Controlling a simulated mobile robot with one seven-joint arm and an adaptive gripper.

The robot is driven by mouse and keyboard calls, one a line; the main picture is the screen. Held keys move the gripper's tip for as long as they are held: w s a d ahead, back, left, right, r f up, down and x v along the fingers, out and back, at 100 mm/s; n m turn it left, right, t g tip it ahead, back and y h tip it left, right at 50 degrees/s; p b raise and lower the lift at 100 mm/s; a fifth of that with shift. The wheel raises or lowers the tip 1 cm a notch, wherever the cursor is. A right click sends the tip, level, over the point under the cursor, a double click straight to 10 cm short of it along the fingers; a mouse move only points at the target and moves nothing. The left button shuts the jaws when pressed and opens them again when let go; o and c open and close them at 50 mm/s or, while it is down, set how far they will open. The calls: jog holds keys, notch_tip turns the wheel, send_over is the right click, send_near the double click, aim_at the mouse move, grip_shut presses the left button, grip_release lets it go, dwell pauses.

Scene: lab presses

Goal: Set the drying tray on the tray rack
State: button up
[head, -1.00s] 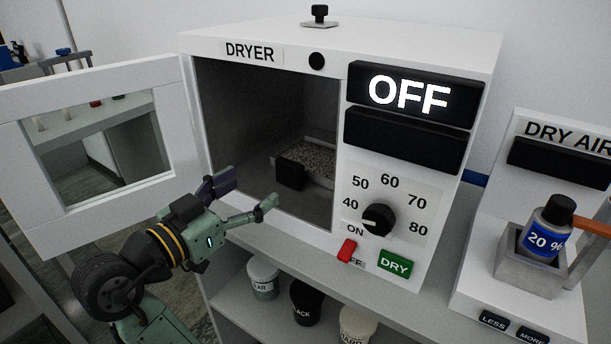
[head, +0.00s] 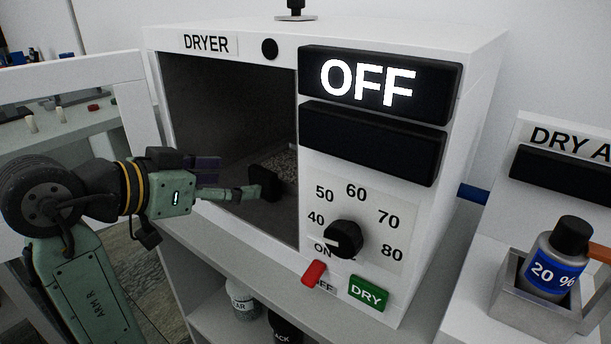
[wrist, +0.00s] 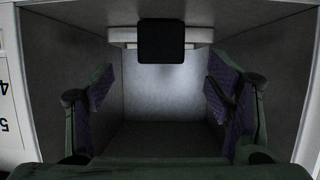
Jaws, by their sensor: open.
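The drying tray (head: 283,162) sits inside the open dryer (head: 240,50), and speckled grey contents show in it. Its black handle (head: 264,184) faces the doorway. In the wrist view the handle (wrist: 161,41) is at top centre, in front of the tray's pale edge (wrist: 122,34). My gripper (head: 232,181) is at the dryer opening with its fingers pointing in. In the wrist view my gripper (wrist: 160,88) is open, with purple pads on both sides and nothing between them. The handle is ahead of the fingers, apart from them. No tray rack is in view.
The dryer door (head: 92,72) stands open at the left. The control panel with a dial (head: 344,239), red switch (head: 313,273) and DRY button (head: 367,292) borders the opening at right. A bottle (head: 556,258) stands in a holder at right. Jars (head: 243,302) sit on the shelf below.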

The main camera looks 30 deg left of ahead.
aim_at(258, 173)
jog(key=x, duration=0.3)
jog(key=shift+w+f, duration=0.1)
jog(key=shift+w, duration=0.05)
jog(key=shift+r+p+x, duration=0.15)
jog(key=shift+p+x, duration=0.25)
jog(key=shift+x, duration=1)
jog(key=shift+r+p+x, duration=0.2)
jog(key=shift+p+x, duration=0.15)
jog(key=shift+x, duration=1)
jog(key=shift+w, duration=0.1)
jog(key=shift+c, duration=0.3)
jog(key=shift+r, duration=0.1)
jog(key=c, duration=1.5)
